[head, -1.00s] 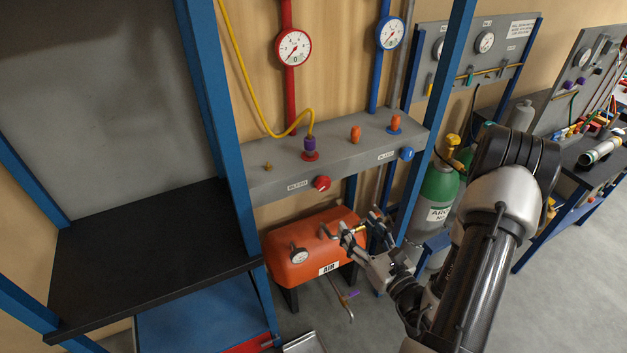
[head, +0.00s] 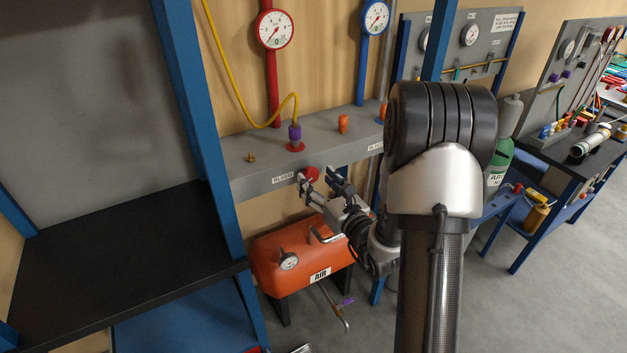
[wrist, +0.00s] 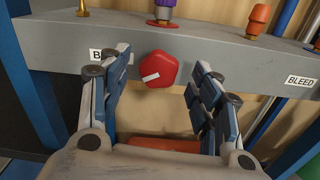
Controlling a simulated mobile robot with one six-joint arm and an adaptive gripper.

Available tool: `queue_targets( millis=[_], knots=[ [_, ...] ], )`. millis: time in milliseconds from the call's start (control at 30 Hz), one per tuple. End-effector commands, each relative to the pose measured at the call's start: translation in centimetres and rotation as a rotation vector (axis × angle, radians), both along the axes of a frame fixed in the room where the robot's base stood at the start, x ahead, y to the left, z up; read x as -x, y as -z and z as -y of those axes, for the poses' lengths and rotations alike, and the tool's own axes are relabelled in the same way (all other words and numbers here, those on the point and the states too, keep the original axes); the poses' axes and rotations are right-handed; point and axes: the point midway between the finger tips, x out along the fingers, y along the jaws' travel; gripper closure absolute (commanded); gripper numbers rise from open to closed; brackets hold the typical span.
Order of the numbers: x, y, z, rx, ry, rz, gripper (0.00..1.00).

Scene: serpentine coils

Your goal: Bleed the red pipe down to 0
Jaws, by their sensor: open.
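The red pipe (head: 271,85) runs down the wall with a round red-rimmed gauge (head: 274,29) on it; the needle is too small to read surely. Below it, a red bleed knob (head: 311,174) sits on the front of the grey manifold (head: 245,182), beside a BLEED label. In the wrist view the knob (wrist: 159,70) is faceted, with a tilted white mark. My gripper (head: 325,185) is open in front of the knob. In the wrist view its fingers (wrist: 158,95) stand on either side of the knob, which looks just beyond the tips; contact cannot be told.
A yellow hose (head: 237,98) ends at a purple fitting (head: 295,133) above the knob. An orange AIR tank (head: 275,258) lies below the manifold. A blue pipe with its gauge (head: 375,18) is to the right. A blue post (head: 203,130) stands left.

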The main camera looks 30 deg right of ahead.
Motion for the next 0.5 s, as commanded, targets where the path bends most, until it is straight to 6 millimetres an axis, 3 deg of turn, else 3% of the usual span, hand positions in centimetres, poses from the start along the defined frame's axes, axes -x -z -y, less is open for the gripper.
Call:
queue_targets(
  millis=[200,500],
  knots=[
    [-2.3,0.0,-0.1,0.001,0.0,0.001,0.42],
    [-2.7,0.0,-0.1,0.0,0.0,-0.001,0.42]
  ],
)
